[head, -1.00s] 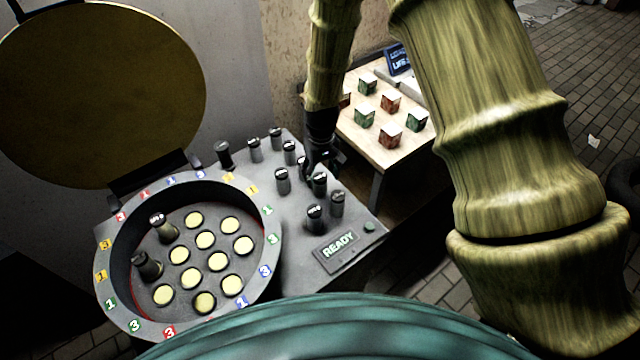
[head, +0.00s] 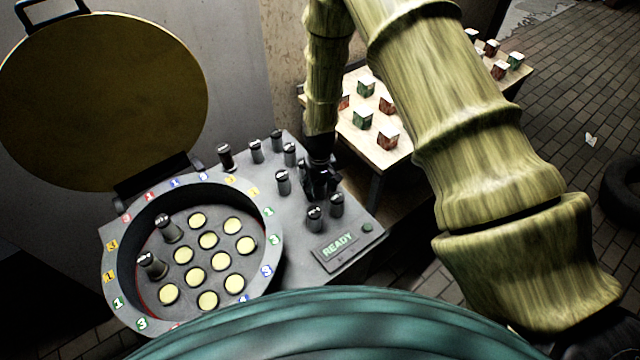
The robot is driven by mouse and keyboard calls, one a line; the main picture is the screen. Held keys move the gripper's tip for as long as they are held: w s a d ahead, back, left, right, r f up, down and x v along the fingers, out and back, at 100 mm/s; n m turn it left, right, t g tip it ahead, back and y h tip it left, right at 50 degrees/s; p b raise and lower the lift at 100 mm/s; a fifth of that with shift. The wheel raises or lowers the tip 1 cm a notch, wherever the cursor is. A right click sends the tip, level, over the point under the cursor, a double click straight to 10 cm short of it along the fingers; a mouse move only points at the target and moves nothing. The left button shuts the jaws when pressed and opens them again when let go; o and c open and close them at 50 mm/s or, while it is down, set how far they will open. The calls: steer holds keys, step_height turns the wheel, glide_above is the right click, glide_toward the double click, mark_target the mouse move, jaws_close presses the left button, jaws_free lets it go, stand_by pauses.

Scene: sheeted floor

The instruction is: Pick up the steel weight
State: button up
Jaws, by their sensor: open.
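Several dark steel weights, small upright cylinders with shiny tops, stand on the grey panel (head: 300,255). One weight (head: 283,182) stands just left of my gripper (head: 318,188), and two others, a front weight (head: 315,219) and a weight to its right (head: 336,204), stand just in front of it. My gripper is open and points down among the weights. Its dark fingers blend with whatever is between them, so I cannot tell whether a weight is there. Which weight the task means is not clear.
A round well (head: 274,240) with yellow discs and two upright weights (head: 168,229) (head: 152,265) is at left, its round lid (head: 100,100) raised. A READY sign (head: 338,246) is at the panel's front. A wooden table (head: 352,138) with red and green cubes stands behind.

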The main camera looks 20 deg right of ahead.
steer(key=shift+f, duration=0.4)
steer(key=shift+c, duration=0.2)
jaws_close()
steer(key=shift+r, duration=0.1)
